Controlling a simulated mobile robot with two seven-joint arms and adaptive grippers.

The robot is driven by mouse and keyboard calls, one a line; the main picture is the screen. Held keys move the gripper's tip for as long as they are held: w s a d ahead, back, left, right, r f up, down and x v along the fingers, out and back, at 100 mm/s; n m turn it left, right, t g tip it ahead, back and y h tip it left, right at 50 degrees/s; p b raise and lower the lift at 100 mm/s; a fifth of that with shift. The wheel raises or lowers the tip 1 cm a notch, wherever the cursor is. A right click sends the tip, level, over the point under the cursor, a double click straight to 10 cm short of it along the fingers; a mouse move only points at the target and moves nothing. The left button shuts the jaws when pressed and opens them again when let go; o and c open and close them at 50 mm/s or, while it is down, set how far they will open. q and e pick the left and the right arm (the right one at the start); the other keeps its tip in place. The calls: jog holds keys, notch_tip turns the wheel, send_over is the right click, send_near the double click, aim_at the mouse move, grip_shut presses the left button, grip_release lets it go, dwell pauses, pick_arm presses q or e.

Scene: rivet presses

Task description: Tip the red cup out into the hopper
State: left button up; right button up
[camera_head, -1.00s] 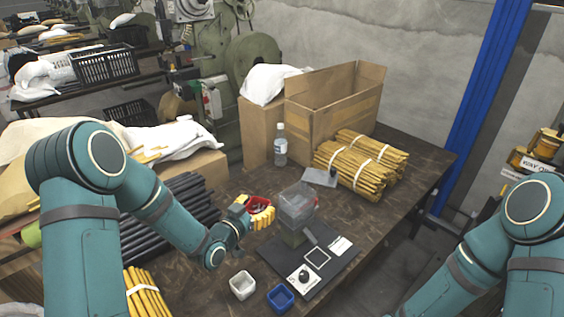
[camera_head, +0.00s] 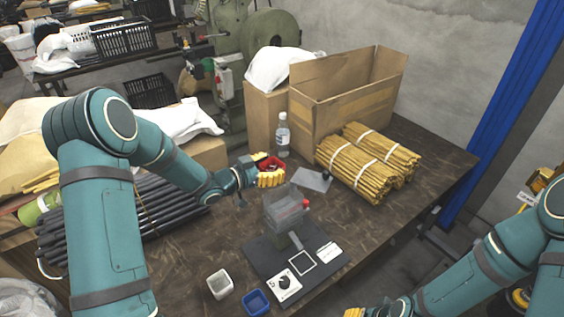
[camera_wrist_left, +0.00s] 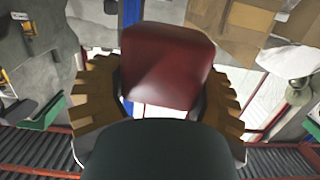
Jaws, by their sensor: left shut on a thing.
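My left gripper (camera_head: 268,175) is shut on the red cup (camera_head: 271,163) and holds it above the table, behind and slightly left of the hopper. The cup's open top faces up in the head view, with something dark inside; I cannot tell what. In the left wrist view the cup's red side (camera_wrist_left: 167,65) sits between the two yellow-brown fingers (camera_wrist_left: 165,95). The hopper (camera_head: 285,209) is a clear box on a small machine, with a red part at its right side. My right gripper (camera_head: 378,311) is partly in view at the bottom edge.
A water bottle (camera_head: 282,135) stands just behind the cup. A grey plate (camera_head: 311,180), bundled yellow sticks (camera_head: 354,168) and an open cardboard box (camera_head: 345,95) are to the right. A white cup (camera_head: 220,284) and blue cup (camera_head: 256,302) stand in front, beside the dark base mat (camera_head: 258,260).

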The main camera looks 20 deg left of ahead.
pick_arm(q)
jog(key=shift+s+d+f+b, duration=0.3)
jog(key=shift+f+b, duration=0.05)
jog(key=shift+f, duration=0.2)
jog(key=shift+s+d+f+b, duration=0.3)
jog(key=shift+f, duration=0.25)
jog(key=shift+s+d+f+m+b, duration=0.1)
jog(key=shift+d+f+m+b, duration=0.1)
jog(key=shift+m+b, duration=0.4)
jog(key=shift+s+d+r+m+b, duration=0.1)
jog(key=shift+r+m+b, duration=0.1)
jog(key=shift+m+b, duration=0.65)
jog(key=m+b, duration=0.1)
jog(key=m, duration=0.1)
jog(key=r+m+t+b, duration=0.1)
jog(key=m, duration=0.1)
jog(key=shift+s+d+y+b, duration=0.15)
jog(key=shift+d+y+b, duration=0.05)
jog(key=shift+y+b, duration=0.2)
jog(key=shift+s+d+r+m+t+b, duration=0.25)
jog(key=shift+m+b, duration=0.15)
jog(key=shift+m, duration=0.95)
jog(key=shift+s+d+r+m+t+b, duration=0.2)
jog(key=shift+d+r+m+b, duration=0.15)
jog(key=shift+m, duration=1)
jog(key=shift+s+d+r+m+t+b, duration=0.2)
jog(key=shift+m+b, duration=0.25)
jog(key=shift+m, duration=0.9)
